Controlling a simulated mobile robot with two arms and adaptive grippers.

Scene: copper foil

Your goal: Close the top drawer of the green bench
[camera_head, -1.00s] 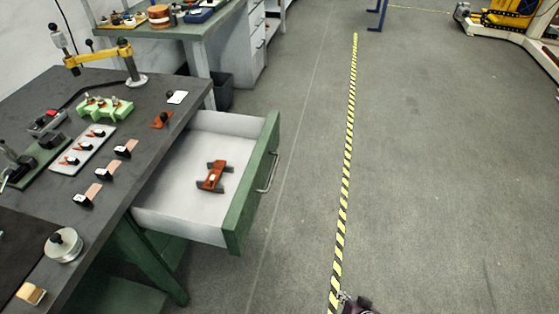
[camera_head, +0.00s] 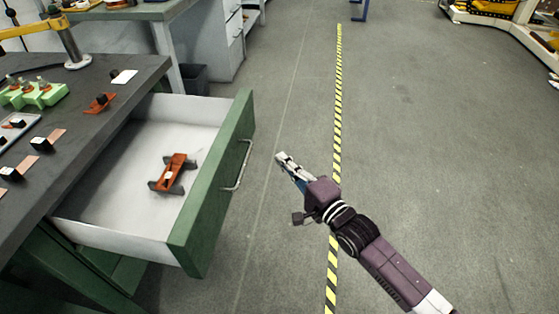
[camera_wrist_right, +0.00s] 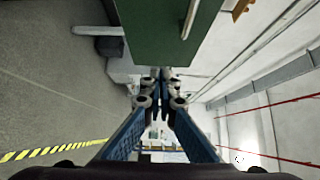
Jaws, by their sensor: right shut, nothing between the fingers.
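The top drawer of the green bench stands open, pulled out to the right in the head view. Its green front (camera_head: 215,185) carries a metal handle (camera_head: 240,165). An orange and dark part (camera_head: 173,173) lies on the drawer's white floor. My right gripper (camera_head: 283,158) is shut and empty, to the right of the drawer front and apart from the handle. My left gripper is not in view.
The dark bench top (camera_head: 110,70) holds a green block (camera_head: 35,95), copper pieces and a yellow-armed fixture (camera_head: 70,45). A dark bin (camera_head: 193,79) stands behind the drawer. The grey floor to the right, with a yellow-black stripe (camera_head: 337,110), is clear.

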